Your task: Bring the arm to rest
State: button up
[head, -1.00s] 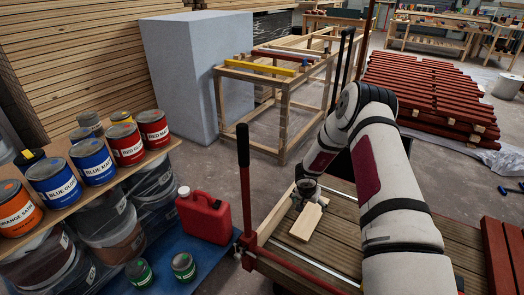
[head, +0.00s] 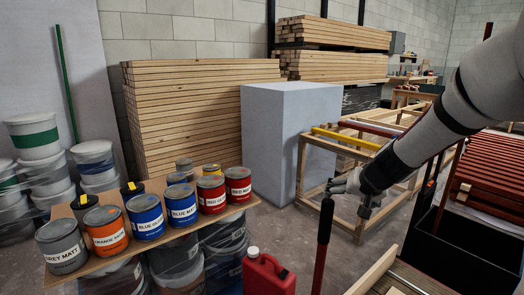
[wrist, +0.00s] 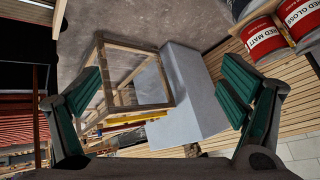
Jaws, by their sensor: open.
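My arm (head: 440,115) reaches in from the right of the head view, raised and bent downward at the wrist. My gripper (head: 352,190) hangs in the air in front of the timber trestle (head: 302,180) and above the red post with a black grip (head: 321,245). In the wrist view the two green-padded fingers of my gripper (wrist: 163,80) stand wide apart. Nothing is held between them. The trestle (wrist: 97,70) and grey block (wrist: 185,110) show beyond the fingers, apart from them.
Paint tins (head: 147,217) crowd a wooden shelf at the left, near a red can (head: 267,275). A large grey block (head: 285,140) stands behind. A pale wooden piece (head: 373,272) lies at the bottom. A black-walled bin (head: 440,245) and red battens (head: 490,175) are at the right.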

jog(key=s+a+r+n+g, duration=0.1)
jog(key=s+a+r, duration=0.1)
jog(key=s+r, duration=0.35)
jog(key=s+a+r+n, duration=0.1)
jog(key=s+a+r, duration=0.15)
jog(key=s, duration=0.65)
jog(key=s+a+r+n+g, duration=0.1)
jog(key=s+a+r, duration=0.2)
jog(key=s, duration=0.4)
jog(key=s+d+f+g+h, duration=0.1)
jog(key=s+f+g, duration=0.15)
jog(key=s, duration=1.05)
jog(key=s+d+f+g, duration=0.2)
jog(key=s+g, duration=0.2)
jog(key=s, duration=1)
notch_tip(320, 180, up, 29)
jog(key=t+p, duration=0.4)
jog(key=p, duration=2.4)
jog(key=shift+w+r, duration=0.2)
jog(key=shift+w, duration=0.1)
